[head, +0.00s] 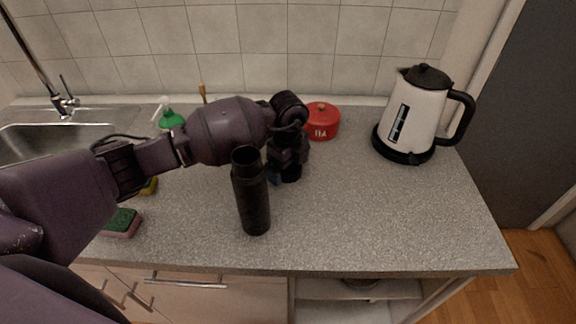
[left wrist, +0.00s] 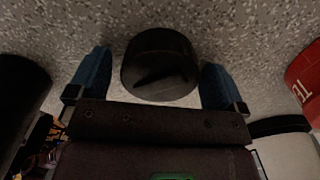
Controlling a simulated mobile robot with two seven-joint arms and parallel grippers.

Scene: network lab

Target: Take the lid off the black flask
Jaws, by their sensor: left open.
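The black flask (head: 254,200) stands upright on the counter in the head view, with a dark, open-looking mouth at its top. My left gripper (head: 282,176) is to the right of the flask and behind it, low over the counter. In the left wrist view a black round lid (left wrist: 160,65) rests on the counter, apart from the flask. The open blue fingers of my left gripper (left wrist: 155,85) are on either side of the lid, with small gaps. A dark shape at the left edge of that view is probably the flask. My right gripper is not in view.
A red tin (head: 322,121) stands behind my left gripper. A white and black kettle (head: 413,115) is at the right, a sponge (head: 122,222) at the left front, and a sink (head: 50,140) at the far left. The counter (head: 380,215) is clear at the front right.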

